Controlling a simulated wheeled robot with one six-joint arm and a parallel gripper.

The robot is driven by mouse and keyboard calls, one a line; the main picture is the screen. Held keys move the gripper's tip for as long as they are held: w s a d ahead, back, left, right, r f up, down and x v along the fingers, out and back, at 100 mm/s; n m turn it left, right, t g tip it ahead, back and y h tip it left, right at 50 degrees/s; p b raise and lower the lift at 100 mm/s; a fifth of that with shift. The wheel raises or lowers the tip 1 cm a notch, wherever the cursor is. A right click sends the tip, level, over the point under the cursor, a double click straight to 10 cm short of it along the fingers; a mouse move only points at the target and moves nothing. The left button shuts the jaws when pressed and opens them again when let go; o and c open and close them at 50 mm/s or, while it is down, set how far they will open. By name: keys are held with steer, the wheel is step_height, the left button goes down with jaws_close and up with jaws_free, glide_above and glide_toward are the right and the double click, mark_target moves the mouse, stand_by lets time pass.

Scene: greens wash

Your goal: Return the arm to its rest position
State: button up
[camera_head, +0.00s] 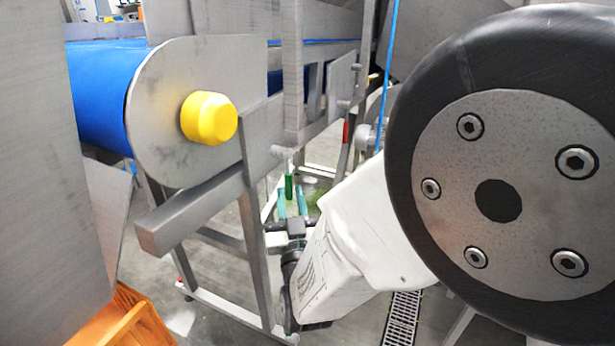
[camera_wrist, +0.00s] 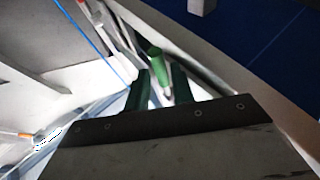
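My gripper (camera_head: 291,195) is low at the middle of the head view, its arm reaching in from the right past a large dark joint. Its two green fingers stand apart, and it also shows in the wrist view (camera_wrist: 160,74). A green handle (camera_head: 289,184) hangs below a metal fitting beside the conveyor frame. In the wrist view the green handle (camera_wrist: 156,60) lies in line with the gap between the fingers, with a thin tip at its end. I cannot tell whether a finger touches it. No object is visibly gripped.
A conveyor with a blue belt (camera_head: 98,88) and a yellow roller cap (camera_head: 209,118) stands at left. Its steel frame (camera_head: 195,215) runs close to my gripper. An orange crate (camera_head: 135,322) is at lower left. A floor drain (camera_head: 402,318) and a blue hose (camera_head: 388,70) are at right.

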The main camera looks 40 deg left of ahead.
steer(key=shift+v, duration=1.25)
